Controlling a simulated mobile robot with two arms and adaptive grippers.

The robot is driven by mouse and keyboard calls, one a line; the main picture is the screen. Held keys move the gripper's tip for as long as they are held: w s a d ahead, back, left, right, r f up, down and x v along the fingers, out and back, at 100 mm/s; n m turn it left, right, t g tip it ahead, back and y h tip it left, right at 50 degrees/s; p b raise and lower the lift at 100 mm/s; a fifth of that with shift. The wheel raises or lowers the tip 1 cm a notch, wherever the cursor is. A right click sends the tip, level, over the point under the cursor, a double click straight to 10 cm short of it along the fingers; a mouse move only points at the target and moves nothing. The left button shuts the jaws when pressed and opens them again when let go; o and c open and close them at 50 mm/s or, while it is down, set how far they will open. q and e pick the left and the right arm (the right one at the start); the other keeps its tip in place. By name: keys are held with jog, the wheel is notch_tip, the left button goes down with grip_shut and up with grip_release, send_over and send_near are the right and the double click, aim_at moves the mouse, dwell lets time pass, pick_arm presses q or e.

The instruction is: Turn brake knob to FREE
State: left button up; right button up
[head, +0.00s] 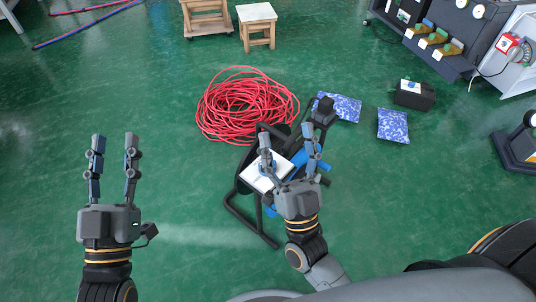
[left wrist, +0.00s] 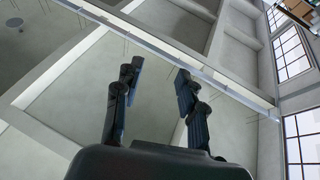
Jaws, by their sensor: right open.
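A dark tubular stand (head: 232,205) on the green floor carries a tilted white plate (head: 256,182) with a small blue part on it, partly hidden by my right gripper. I cannot make out the brake knob or any FREE marking for certain. My right gripper (head: 287,134) is open, with its fingers over the stand and one finger across the white plate. I cannot tell whether it touches anything. My left gripper (head: 115,138) is open and empty over bare floor, well left of the stand. It also shows open in the left wrist view (left wrist: 157,75), facing walls and windows.
A red cable coil (head: 247,103) lies behind the stand. Blue patterned pads (head: 393,126) and a black box (head: 414,94) lie to the right. Wooden stools (head: 257,22) stand at the back and dark equipment (head: 455,35) at upper right.

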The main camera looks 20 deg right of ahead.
pick_arm(q)
jog(key=s+a+f+g+y+p, duration=0.2)
jog(key=s+a+f+g+p, duration=0.15)
jog(key=f+g, duration=0.5)
jog(key=s+a+f+g+y+p, duration=0.25)
jog(key=s+f+g, duration=0.3)
jog(key=f, duration=0.55)
pick_arm(e)
notch_tip(320, 180, down, 24)
jog(key=s+a+n+g, duration=0.1)
jog(key=s+n+g, duration=0.1)
jog(key=g, duration=0.7)
jog(key=w, duration=0.4)
jog(key=w+b, duration=0.1)
jog(key=w, duration=0.3)
jog(key=w+d+b, duration=0.1)
jog(key=w, duration=0.3)
jog(key=shift+w+f, duration=0.15)
jog(key=shift+w, duration=0.25)
pick_arm(q)
jog(key=w+d+r+t+h, duration=0.1)
jog(key=w+d+r+t, duration=0.3)
jog(key=w+r+t, duration=0.2)
jog(key=shift+w+r, duration=1.25)
jog(key=shift+w, duration=0.25)
pick_arm(e)
jog(key=shift+w, duration=0.35)
pick_arm(q)
jog(key=shift+h, duration=0.25)
